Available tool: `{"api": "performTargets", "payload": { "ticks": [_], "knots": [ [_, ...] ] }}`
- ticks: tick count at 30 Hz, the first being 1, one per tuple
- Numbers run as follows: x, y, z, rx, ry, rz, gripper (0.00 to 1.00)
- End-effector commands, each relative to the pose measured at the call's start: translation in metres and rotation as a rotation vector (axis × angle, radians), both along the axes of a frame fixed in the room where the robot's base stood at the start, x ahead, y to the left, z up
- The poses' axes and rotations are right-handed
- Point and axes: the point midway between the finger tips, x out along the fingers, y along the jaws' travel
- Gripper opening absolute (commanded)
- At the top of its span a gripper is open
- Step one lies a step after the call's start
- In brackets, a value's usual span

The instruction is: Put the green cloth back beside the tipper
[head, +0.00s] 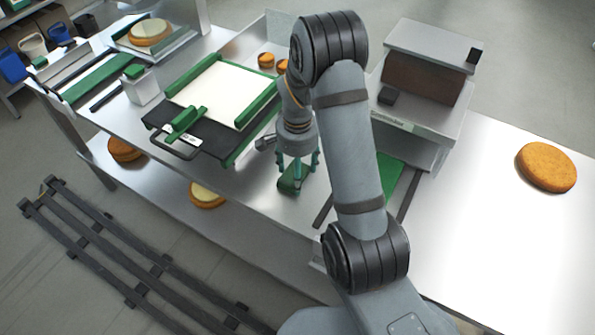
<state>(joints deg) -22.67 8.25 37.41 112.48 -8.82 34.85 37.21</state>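A small dark green folded piece, which looks like the green cloth (291,182), is at the steel table's front edge, directly under my gripper (297,174). My gripper points down, with its greenish fingers at either side of the cloth. I cannot tell whether the fingers press on it, or whether the cloth rests on the table or is slightly raised. What looks like the tipper (222,95), a white board with green side rails on a black base with a front handle, stands just left of my gripper. My arm hides part of the area right of the cloth.
A grey machine (425,75) stands right of my arm, with a green strip (391,180) below it. An orange-brown round (546,167) lies on the clear right tabletop. Small orange pieces (266,61) lie behind the tipper. More rounds (207,194) sit on the lower shelf.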

Motion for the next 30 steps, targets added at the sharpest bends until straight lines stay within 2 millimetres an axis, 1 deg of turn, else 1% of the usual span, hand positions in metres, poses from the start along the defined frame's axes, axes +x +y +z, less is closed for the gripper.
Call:
{"api": "performTargets", "payload": {
  "ticks": [6,7,16,25,29,30],
  "knots": [
    [0.000,0.000,-0.005,0.000,0.000,0.000,0.44],
    [0.000,0.000,-0.004,0.000,0.000,0.000,0.66],
    [0.000,0.000,-0.003,0.000,0.000,0.000,0.83],
    [0.000,0.000,-0.002,0.000,0.000,0.000,0.84],
    [0.001,0.000,0.006,0.001,-0.003,0.000,0.84],
    [0.002,0.000,0.012,0.001,-0.006,0.000,0.84]
  ]
}}
